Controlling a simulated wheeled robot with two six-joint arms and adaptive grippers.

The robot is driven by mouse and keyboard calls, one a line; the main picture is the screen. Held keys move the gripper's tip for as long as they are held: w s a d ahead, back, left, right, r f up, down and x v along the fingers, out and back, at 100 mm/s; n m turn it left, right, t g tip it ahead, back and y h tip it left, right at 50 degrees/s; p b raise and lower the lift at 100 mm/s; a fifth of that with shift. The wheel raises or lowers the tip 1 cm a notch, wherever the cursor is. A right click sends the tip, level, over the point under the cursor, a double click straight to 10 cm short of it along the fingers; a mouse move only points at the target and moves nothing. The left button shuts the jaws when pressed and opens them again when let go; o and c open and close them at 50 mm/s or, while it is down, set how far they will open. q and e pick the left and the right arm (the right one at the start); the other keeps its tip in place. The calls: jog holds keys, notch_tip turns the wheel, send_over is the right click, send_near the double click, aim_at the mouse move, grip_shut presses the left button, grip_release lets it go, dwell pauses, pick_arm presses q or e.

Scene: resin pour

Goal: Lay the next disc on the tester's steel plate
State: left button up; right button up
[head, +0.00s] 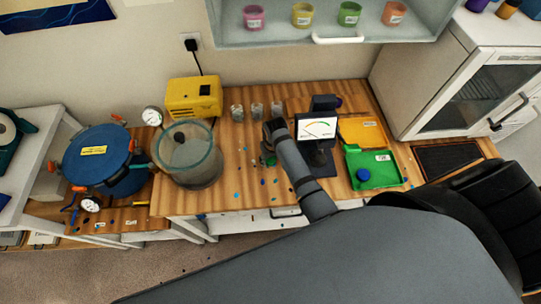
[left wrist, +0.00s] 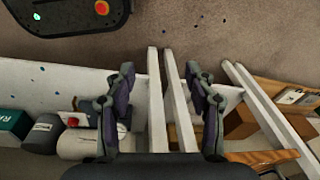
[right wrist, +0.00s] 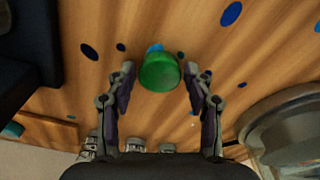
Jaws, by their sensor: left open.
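A round blue piece, perhaps a disc (head: 363,174), lies in the green tray (head: 384,181) right of the tester. My right gripper (head: 270,133) is left of the tester, over the bench. In the right wrist view it (right wrist: 161,72) is open, with a small green cup (right wrist: 159,72) showing between the fingertips, seemingly untouched. My left gripper (left wrist: 160,78) is open and empty, above floor and white table legs.
A yellow-orange tray (head: 362,131) lies behind the green one. Left are a large clear vessel (head: 188,160), a yellow box (head: 194,98), small grey cups (head: 257,110) and a blue pot (head: 96,158). Blue spots dot the bench. A white oven (head: 470,80) stands right.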

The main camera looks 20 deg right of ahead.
aim_at(272, 161)
jog(key=shift+o, duration=0.8)
jog(key=shift+w+r, duration=0.15)
jog(key=r, duration=0.3)
jog(key=r+b, duration=0.1)
jog(key=r, duration=0.1)
jog(key=shift+s, duration=0.35)
notch_tip(272, 161, up, 6)
jog(key=shift+s+b, duration=0.35)
jog(key=shift+b, duration=0.1)
jog(key=shift+o, duration=0.2)
jog(key=shift+s+r, duration=0.1)
jog(key=shift+r, duration=0.25)
pick_arm(q)
jog(key=s+f, duration=0.2)
jog(key=shift+s+a+f, duration=0.1)
jog(key=shift+s, duration=0.3)
pick_arm(e)
jog(key=shift+o, duration=0.3)
jog(key=shift+d, duration=0.1)
